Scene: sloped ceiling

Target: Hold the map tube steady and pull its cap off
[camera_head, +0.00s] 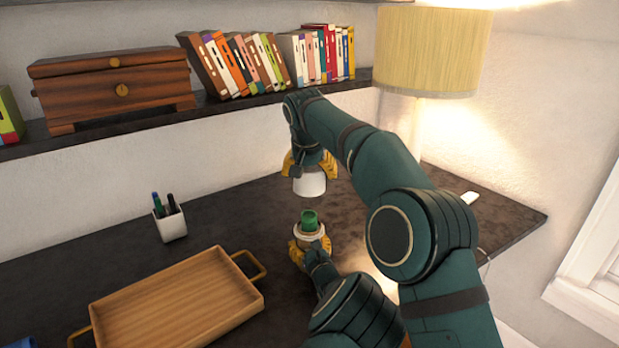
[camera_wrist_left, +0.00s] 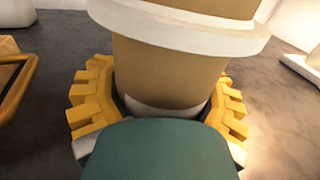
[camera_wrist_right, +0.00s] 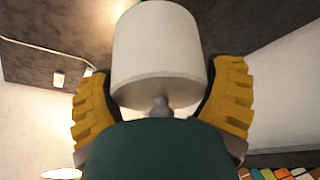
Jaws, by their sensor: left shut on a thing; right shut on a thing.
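The map tube (camera_head: 309,235) stands upright on the dark desk, with a green end (camera_head: 309,217) showing at its top. In the left wrist view, the tan tube (camera_wrist_left: 180,65) has a pale raised band. My left gripper (camera_head: 309,250) is shut around the tube, its yellow fingers on both sides. The white cap (camera_head: 310,182) is apart from the tube, above it with a clear gap. My right gripper (camera_head: 309,165) is shut on the cap from above; the right wrist view shows the cap (camera_wrist_right: 160,55) and its small knob between the fingers.
A wooden tray (camera_head: 180,305) lies left of the tube. A white pen cup (camera_head: 171,224) stands behind the tray. A shelf with books (camera_head: 240,65) and a wooden chest (camera_head: 112,90) runs along the wall. A lamp (camera_head: 432,50) stands at the back right.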

